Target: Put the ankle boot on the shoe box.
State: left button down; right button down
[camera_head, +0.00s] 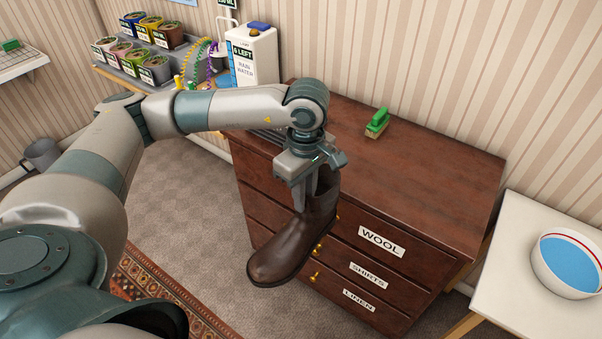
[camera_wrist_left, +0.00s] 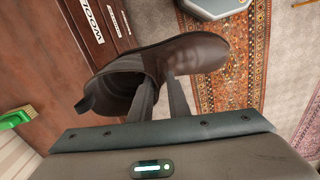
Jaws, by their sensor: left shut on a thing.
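The dark brown ankle boot (camera_head: 295,243) hangs in the air in front of the wooden dresser, toe pointing down and left in the head view. My left gripper (camera_head: 305,195) is shut on the boot's upper shaft, coming from above. In the left wrist view the boot (camera_wrist_left: 195,52) shows its open top, and the two fingers (camera_wrist_left: 162,98) hold the shaft's edge. I cannot make out a shoe box in either view. My right gripper is not in view.
The dresser (camera_head: 430,165) has drawers labelled WOOL, SHIRTS and LINEN; a green brush (camera_head: 377,123) lies on its top. A white table (camera_head: 510,255) with a basin (camera_head: 568,263) stands right. A water container (camera_head: 253,58) and several pots stand at the back left. A patterned rug (camera_head: 170,300) lies on the floor.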

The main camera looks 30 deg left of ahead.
aim_at(308, 259)
pick_arm(q)
jog(key=s+d+f+m, duration=0.1)
jog(key=s+f+m, duration=0.1)
jog(key=f+m, duration=0.2)
jog(key=s+d+f+m, duration=0.2)
jog(key=f+m, duration=0.2)
jog(key=m, duration=0.1)
jog(key=s+d+f+m+b, duration=0.1)
jog(key=s+d+f+m, duration=0.1)
jog(key=f+m, duration=0.2)
jog(key=shift+s+f+m, duration=0.35)
jog(key=shift+m, duration=0.35)
jog(key=shift+s+d+f+m, duration=0.25)
jog(key=shift+f+m, duration=0.1)
jog(key=shift+m, duration=0.25)
